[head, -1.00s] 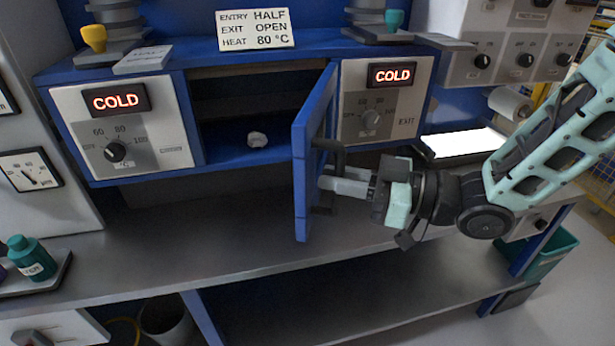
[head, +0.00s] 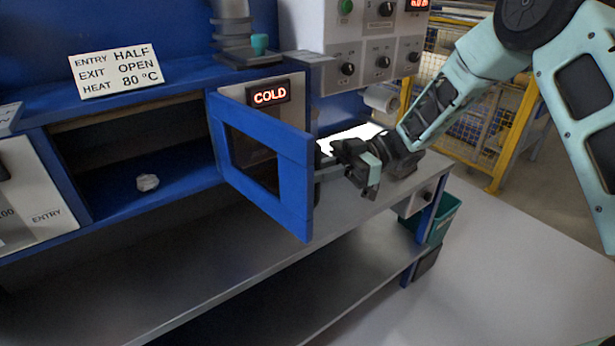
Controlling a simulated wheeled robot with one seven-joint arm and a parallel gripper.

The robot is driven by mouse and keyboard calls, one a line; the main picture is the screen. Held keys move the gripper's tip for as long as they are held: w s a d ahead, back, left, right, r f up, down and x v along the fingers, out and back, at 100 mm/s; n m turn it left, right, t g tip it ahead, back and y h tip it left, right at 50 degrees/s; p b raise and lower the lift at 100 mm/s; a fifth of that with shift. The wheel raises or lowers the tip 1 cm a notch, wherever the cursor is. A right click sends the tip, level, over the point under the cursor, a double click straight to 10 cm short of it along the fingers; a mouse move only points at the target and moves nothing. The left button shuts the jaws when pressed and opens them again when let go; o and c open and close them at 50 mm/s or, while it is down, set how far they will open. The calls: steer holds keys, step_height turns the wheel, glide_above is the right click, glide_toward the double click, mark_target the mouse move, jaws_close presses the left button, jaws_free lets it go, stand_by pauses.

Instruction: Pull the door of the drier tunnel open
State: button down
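The door (head: 293,180) of the drier tunnel is a blue frame with an opening in its middle. It stands swung wide out to the right of the tunnel mouth (head: 120,160), in front of the exit panel. Its dark handle (head: 318,156) is on the far face, mostly hidden by the door's edge. My gripper (head: 328,172) is at that handle, its grey fingers reaching left behind the door's outer edge. The fingers appear shut on the handle, though their tips are partly hidden.
A whitish crumpled lump (head: 148,182) lies inside the tunnel. A sign (head: 116,72) reads entry half, exit open, heat 80 °C. The exit display (head: 270,95) reads COLD. A grey bench (head: 200,255) runs below; a teal bin (head: 440,218) stands at its right end.

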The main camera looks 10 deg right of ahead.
steer(key=shift+w+r, duration=0.15)
steer(key=shift+w, duration=0.1)
steer(key=c, duration=1.5)
jaws_free()
steer(key=b+v, duration=0.4)
steer(key=v, duration=1.3)
steer(key=shift+d, duration=0.25)
